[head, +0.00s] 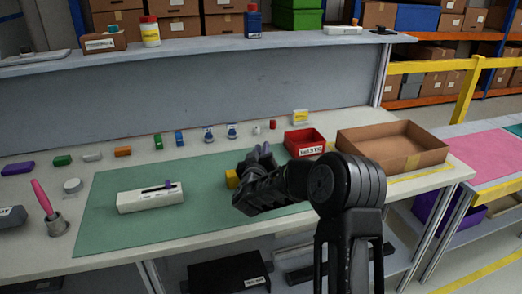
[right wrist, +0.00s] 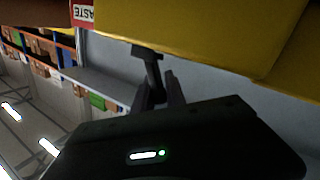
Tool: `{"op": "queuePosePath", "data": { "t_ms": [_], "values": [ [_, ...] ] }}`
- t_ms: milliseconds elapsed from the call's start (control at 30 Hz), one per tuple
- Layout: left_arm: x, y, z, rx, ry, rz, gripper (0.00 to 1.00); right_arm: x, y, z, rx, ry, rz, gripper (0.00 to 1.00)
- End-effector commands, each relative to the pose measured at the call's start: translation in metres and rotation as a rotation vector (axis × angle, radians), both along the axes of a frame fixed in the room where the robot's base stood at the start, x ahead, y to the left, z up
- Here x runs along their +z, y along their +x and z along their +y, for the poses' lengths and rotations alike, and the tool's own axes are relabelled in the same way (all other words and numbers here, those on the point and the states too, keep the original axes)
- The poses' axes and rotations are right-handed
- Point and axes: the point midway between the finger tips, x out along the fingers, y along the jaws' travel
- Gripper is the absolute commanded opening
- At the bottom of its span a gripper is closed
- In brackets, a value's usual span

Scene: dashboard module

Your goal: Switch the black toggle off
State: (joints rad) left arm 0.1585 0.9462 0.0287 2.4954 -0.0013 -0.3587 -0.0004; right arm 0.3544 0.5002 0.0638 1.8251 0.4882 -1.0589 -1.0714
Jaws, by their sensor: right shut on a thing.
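A yellow module (head: 232,179) stands on the green mat (head: 105,215), mostly hidden behind my right gripper in the head view. Its yellow face (right wrist: 190,30) fills the top of the right wrist view. The black toggle (right wrist: 149,62) is a dark lever sticking out from that face. My right gripper (right wrist: 160,86) is shut on the toggle's end, with its fingers close on either side. In the head view the right gripper (head: 250,186) hides the toggle. I cannot tell the toggle's on or off position. My left gripper is not in view.
A white slider module (head: 150,203) with a purple knob lies on the mat at left. A red waste bin (head: 304,142) and a cardboard tray (head: 395,150) stand at right. A cup (head: 57,226) holds a pink-handled tool. Small coloured parts line the back.

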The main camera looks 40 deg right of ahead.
Motion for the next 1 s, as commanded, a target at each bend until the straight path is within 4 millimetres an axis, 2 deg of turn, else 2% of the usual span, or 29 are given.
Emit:
{"op": "queuePosePath", "data": {
  "t_ms": [267,600,1000],
  "values": [
    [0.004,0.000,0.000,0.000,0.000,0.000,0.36,0.003,-0.002,-0.007,0.001,0.154,-0.050,0.00],
    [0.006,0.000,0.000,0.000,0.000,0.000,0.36,0.001,-0.007,-0.021,-0.001,0.445,-0.146,0.00],
    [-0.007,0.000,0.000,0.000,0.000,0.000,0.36,-0.009,-0.012,-0.036,-0.001,0.781,-0.258,0.00]
  ]
}}
